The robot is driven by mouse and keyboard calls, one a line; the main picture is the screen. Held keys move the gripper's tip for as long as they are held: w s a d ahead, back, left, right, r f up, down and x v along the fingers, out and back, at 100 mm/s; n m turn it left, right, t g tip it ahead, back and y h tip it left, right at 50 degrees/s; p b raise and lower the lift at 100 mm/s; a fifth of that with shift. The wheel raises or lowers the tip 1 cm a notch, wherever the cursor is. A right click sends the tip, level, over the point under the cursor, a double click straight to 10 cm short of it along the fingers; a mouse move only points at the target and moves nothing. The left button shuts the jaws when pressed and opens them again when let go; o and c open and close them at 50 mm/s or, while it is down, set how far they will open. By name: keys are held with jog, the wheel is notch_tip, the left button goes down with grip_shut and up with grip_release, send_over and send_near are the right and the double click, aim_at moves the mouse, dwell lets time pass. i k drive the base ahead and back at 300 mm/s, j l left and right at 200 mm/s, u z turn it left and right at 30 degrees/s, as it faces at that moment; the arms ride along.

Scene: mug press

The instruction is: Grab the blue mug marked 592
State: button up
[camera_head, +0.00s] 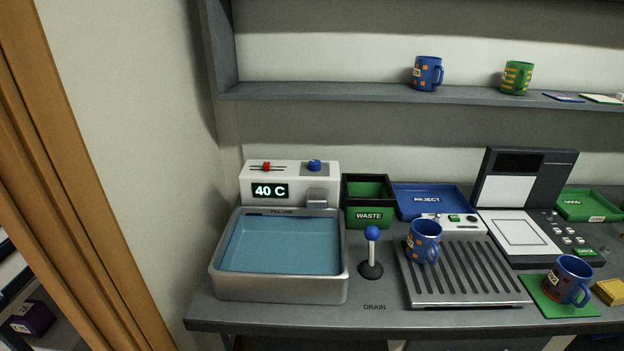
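Three blue mugs are in view. One blue mug with orange squares (428,73) stands upright on the wall shelf, with a small white tag at its left side. A second blue mug with orange marks (423,243) stands on the slotted metal drain rack (470,299). A third, darker blue mug with reddish marks (568,281) stands on a green mat (541,306) at the right front, with a pale label on its left side. The labels are too small to read surely, so I cannot tell which mug is 592. My gripper is not in view.
A green mug with yellow stripes (517,78) stands on the shelf (330,92). A water basin (280,287), a blue-knobbed lever (371,252), a WASTE bin (368,217), a REJECT tray (408,192), a press machine (526,183) and a yellow block (609,291) crowd the counter.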

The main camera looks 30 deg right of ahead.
aim_at(569, 275)
jog(key=z, duration=1.55)
